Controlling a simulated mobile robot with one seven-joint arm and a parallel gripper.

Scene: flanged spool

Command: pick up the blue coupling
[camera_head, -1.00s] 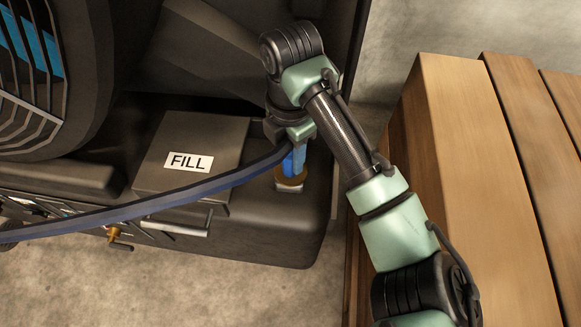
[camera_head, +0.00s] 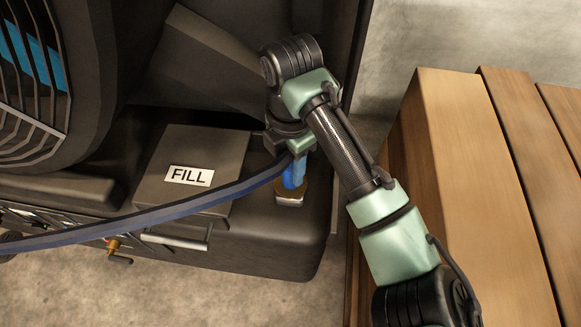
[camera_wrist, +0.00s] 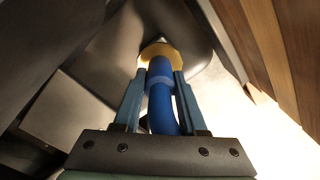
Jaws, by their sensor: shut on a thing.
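The blue coupling (camera_head: 294,176) stands roughly upright by the front right corner of the dark machine's deck. In the wrist view the coupling (camera_wrist: 161,90) sits between the two fingers of my gripper (camera_wrist: 159,78), which is shut on it. In the head view my gripper (camera_head: 293,168) is partly hidden by my own wrist. The coupling's lower end is at a brass-coloured ring (camera_wrist: 158,50). The ring (camera_head: 290,189) also shows in the head view, on a silver base. I cannot tell whether coupling and ring are joined or merely touching.
A dark blue hose (camera_head: 150,208) runs left from the coupling, across the front of a box labelled FILL (camera_head: 189,176). A large caged wheel (camera_head: 35,90) stands at the upper left. A wooden bench (camera_head: 470,180) is close on the right.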

